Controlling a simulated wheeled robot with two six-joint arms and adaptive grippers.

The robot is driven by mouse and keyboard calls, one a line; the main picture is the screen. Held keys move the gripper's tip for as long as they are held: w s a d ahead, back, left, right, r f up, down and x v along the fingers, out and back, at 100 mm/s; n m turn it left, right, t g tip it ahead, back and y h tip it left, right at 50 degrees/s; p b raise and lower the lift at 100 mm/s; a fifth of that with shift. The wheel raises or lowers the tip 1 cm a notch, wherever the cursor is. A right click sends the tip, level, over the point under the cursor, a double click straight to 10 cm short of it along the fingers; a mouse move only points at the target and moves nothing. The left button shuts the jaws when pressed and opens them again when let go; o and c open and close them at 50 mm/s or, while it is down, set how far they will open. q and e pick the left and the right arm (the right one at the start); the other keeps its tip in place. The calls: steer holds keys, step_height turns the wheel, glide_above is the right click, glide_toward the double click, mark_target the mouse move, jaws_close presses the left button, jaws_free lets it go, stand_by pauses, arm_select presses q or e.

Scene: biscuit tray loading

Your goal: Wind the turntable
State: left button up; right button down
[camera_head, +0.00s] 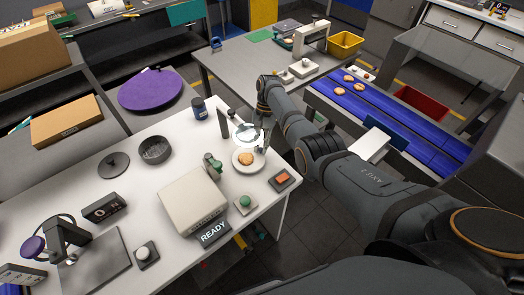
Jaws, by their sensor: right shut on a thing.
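My right arm reaches in from the lower right, and its right gripper (246,135) is low over the far right part of the white table. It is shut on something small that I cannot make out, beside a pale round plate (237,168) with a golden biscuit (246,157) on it. This plate may be the turntable; the fingers and arm hide part of that spot. A large purple disc (150,90) lies apart, beyond the table at the left. My left gripper is not in view.
The white table (130,205) also holds a beige box (194,200) with a READY sign (214,232), a green button (245,202), an orange-topped pad (282,179), and a dark round bowl (155,150). A blue conveyor (420,125) with biscuits runs at the right.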

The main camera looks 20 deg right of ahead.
steer(key=shift+w+a+f+n+g+h+b, duration=0.15)
steer(key=shift+w+n+h+b, duration=0.2)
steer(key=shift+n+b, duration=0.8)
steer(key=shift+w+a+n+g+h+b, duration=0.15)
steer(key=shift+w+n+h+b, duration=0.2)
steer(key=shift+b, duration=1.65)
steer(key=shift+w+a+f+n+h+b, duration=0.1)
steer(key=shift+w+a+n+h+b, duration=0.15)
steer(key=shift+n+b, duration=0.95)
steer(key=shift+w+a+r+n+h+b, duration=0.1)
steer(key=shift+w+r+n+h+b, duration=0.2)
steer(key=shift+b, duration=1.45)
steer(key=c, duration=1.3)
jaws_free()
